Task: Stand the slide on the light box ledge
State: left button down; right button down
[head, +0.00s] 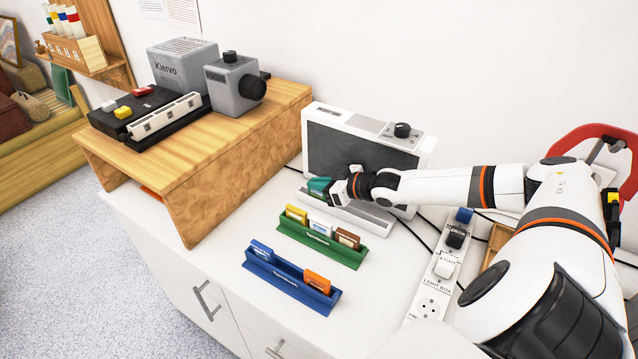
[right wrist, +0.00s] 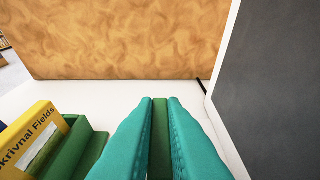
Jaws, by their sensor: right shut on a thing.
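The light box (head: 318,150) stands against the wall, a white frame around a dark grey panel that looks unlit. Its pale ledge (head: 372,219) runs along the front foot. My right gripper (head: 320,188) has teal fingertips and is in front of the panel's lower left, near the ledge. In the right wrist view it is shut on a thin green slide (right wrist: 159,135), seen edge-on between the fingertips. The dark panel (right wrist: 285,90) is to their right there. Whether the slide touches the ledge is hidden. My left gripper is out of view.
A green rack (head: 325,246) holds yellow, white and brown slides; a blue rack (head: 290,284) holds blue and orange ones. A wooden stand (head: 205,170) with a projector (head: 235,85) is left. A power strip (head: 437,280) and cables lie right.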

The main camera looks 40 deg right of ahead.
jog(key=c, duration=1.5)
grip_release()
jog(key=shift+f, duration=0.15)
